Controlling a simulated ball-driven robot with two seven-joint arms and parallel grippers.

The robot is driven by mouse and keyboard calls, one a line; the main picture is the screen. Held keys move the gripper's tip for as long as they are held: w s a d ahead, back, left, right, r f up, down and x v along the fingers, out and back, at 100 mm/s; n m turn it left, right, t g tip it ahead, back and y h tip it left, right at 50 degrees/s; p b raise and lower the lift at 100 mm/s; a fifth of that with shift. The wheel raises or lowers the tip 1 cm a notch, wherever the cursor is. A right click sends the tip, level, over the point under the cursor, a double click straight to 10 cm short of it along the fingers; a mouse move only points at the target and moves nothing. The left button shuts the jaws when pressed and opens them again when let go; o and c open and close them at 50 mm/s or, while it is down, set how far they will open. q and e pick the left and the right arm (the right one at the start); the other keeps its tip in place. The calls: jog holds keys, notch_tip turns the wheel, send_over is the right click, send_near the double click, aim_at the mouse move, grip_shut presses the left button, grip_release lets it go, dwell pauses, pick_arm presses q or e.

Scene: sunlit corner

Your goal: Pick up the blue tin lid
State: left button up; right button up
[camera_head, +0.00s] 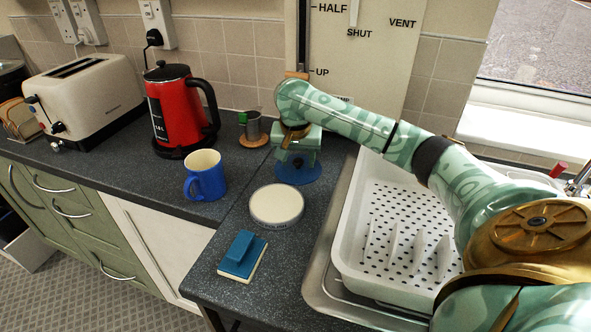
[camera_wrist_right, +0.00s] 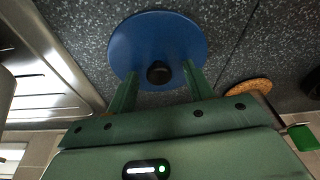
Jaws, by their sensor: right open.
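The blue tin lid (camera_head: 313,174) is a flat blue disc on the dark speckled worktop, partly hidden in the head view by my right gripper (camera_head: 297,166). In the right wrist view the lid (camera_wrist_right: 137,45) shows almost whole, with a black knob (camera_wrist_right: 158,72) at its middle. My right gripper (camera_wrist_right: 159,72) is open, with one finger on each side of the knob in that view. I cannot tell whether the fingers touch the lid. My left gripper is not in view.
A red kettle (camera_head: 170,110), a toaster (camera_head: 85,98) and a small metal jug (camera_head: 253,127) on a cork coaster are further back. A white draining rack (camera_head: 352,245) is at right.

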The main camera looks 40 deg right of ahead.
jog(key=shift+r, duration=0.25)
jog(key=shift+s, duration=0.15)
jog(key=c, duration=1.1)
jog(key=shift+o, duration=0.2)
